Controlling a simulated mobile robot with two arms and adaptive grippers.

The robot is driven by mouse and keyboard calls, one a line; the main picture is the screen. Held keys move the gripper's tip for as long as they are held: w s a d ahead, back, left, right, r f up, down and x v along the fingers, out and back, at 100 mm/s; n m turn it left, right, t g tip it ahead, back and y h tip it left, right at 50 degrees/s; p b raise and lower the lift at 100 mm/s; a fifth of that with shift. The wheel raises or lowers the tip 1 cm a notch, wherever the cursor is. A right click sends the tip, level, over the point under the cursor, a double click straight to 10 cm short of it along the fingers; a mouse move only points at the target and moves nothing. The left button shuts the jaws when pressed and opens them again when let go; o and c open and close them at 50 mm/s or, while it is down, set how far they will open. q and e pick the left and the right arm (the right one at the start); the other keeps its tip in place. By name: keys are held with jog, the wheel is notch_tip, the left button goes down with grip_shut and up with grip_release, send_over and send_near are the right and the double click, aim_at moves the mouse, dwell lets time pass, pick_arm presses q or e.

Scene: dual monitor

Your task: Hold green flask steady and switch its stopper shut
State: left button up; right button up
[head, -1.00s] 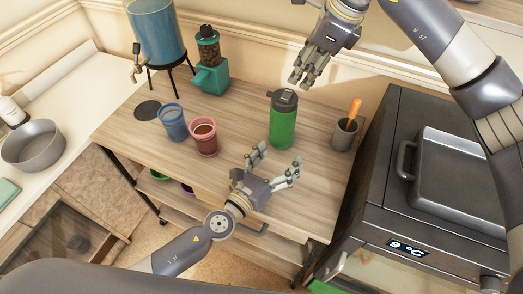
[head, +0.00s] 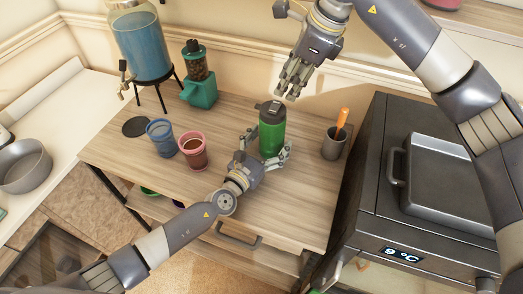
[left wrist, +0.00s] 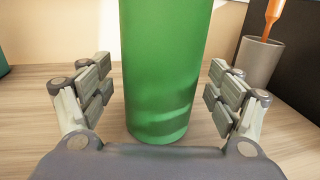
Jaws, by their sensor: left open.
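The green flask (head: 271,137) stands upright on the wooden table, and its dark stopper (head: 268,107) sits on top. Whether the stopper is open or shut is too small to tell. My left gripper (head: 267,146) is open at the flask's near side. In the left wrist view the flask (left wrist: 165,70) stands between the two spread fingers, with a gap on each side. The flask's top is out of that view. My right gripper (head: 288,92) hangs just above and slightly right of the stopper, fingers pointing down; its opening is unclear.
A grey cup (head: 333,146) with an orange-handled tool (head: 342,120) stands right of the flask. A pink cup (head: 193,153) and a blue cup (head: 160,138) stand to the left. A teal grinder (head: 199,90) and a water dispenser (head: 140,45) are behind. A dark oven (head: 375,190) borders the right.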

pick_arm(q)
jog(key=shift+w+d, duration=0.3)
jog(key=shift+w, duration=0.3)
